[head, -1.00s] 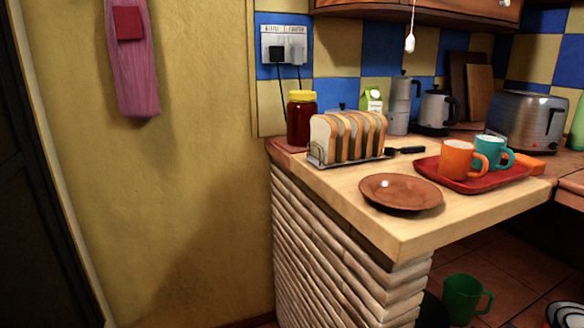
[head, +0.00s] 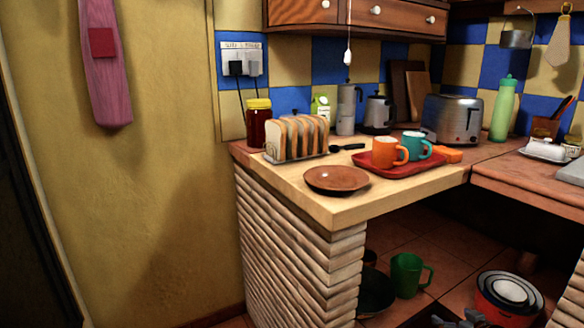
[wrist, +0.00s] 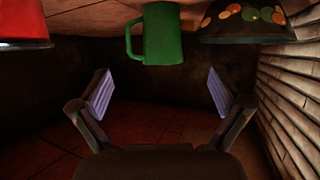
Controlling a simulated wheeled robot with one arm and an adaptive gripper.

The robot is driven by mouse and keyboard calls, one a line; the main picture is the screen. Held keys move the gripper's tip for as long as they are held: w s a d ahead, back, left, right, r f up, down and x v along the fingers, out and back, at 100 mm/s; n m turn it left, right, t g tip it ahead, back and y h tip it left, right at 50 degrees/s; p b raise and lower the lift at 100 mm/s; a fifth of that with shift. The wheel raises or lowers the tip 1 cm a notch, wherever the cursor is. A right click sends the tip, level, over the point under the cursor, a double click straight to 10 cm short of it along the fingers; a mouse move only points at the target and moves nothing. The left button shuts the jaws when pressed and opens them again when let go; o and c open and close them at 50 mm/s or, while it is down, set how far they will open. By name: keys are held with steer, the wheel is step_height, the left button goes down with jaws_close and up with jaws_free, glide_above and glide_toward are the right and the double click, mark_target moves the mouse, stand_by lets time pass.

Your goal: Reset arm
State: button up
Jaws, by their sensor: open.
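My gripper (wrist: 158,95) is open and empty in the wrist view, with its two pads wide apart. A green mug (wrist: 162,35) appears upside down at the top of that view, beyond the pads and apart from them. In the head view, dark grey parts of my gripper (head: 458,318) just show at the bottom edge, in front of the space under the counter. The green mug (head: 406,274) stands on the floor there. The rest of my arm is hidden.
The brick-sided counter (head: 340,212) carries a brown plate (head: 336,178), a toast rack (head: 297,137) and a red tray (head: 372,169) with mugs. Below, stacked bowls (head: 503,298) stand right of the mug. A patterned bowl (wrist: 248,22) is near the brick wall.

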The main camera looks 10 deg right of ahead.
steer(key=a+r+g+p, duration=0.2)
steer(key=a+r+p, duration=0.3)
steer(key=r, duration=0.3)
steer(key=a+r+n+g+p, duration=0.1)
steer(key=a+r+g+p, duration=0.1)
steer(key=a+r+p, duration=0.55)
steer(key=a+r+g+p, duration=0.3)
steer(key=a+r+p, duration=0.1)
steer(key=r, duration=0.6)
steer(key=s+a+r+g+y+p, duration=0.1)
steer(key=s+a+r+g+p, duration=0.6)
steer(key=s+a+r+p, duration=1.2)
steer(key=s+a+r, duration=0.6)
steer(key=s+r, duration=0.3)
steer(key=s, duration=0.1)
steer(key=shift+s, duration=0.1)
